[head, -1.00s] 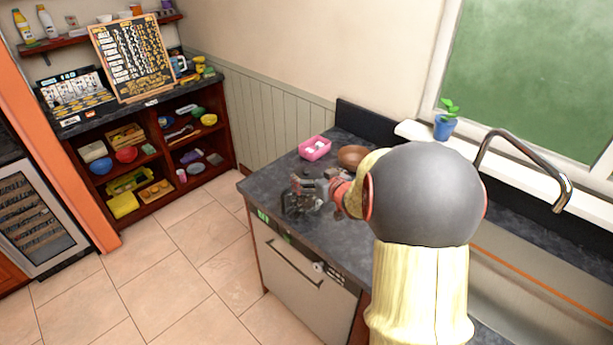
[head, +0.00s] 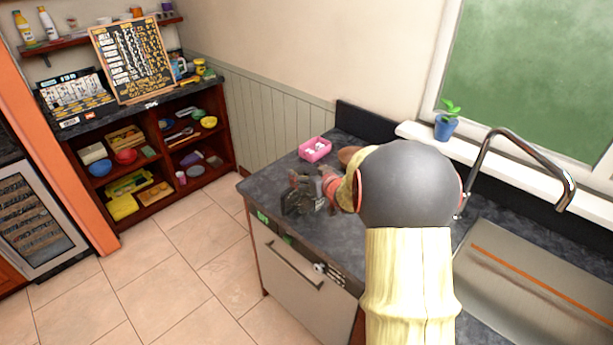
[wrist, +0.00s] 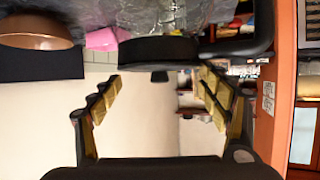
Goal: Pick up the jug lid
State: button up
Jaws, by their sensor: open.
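The jug lid (wrist: 158,52) is a dark, round piece at the upper middle of the wrist view, with a small dark knob in line with the gap between my fingers. It seems to sit on a clear jug (wrist: 140,18) with a thick black handle (wrist: 262,30); the wrist view looks upside down. My gripper (wrist: 160,78) is open, with one finger on each side of the knob and nothing held. I cannot tell whether the fingers touch the lid. In the head view my gripper (head: 302,192) is over the counter's left part, and jug and gripper blur together there.
A pink box (head: 315,149) with white contents stands behind my gripper on the dark counter (head: 262,188). A brown bowl (head: 347,155) is partly hidden by my arm. The sink (head: 530,285) and tap (head: 525,150) are to the right. A potted plant (head: 446,124) stands on the sill.

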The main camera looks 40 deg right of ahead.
jog(key=c, duration=1.2)
jog(key=shift+o, duration=0.2)
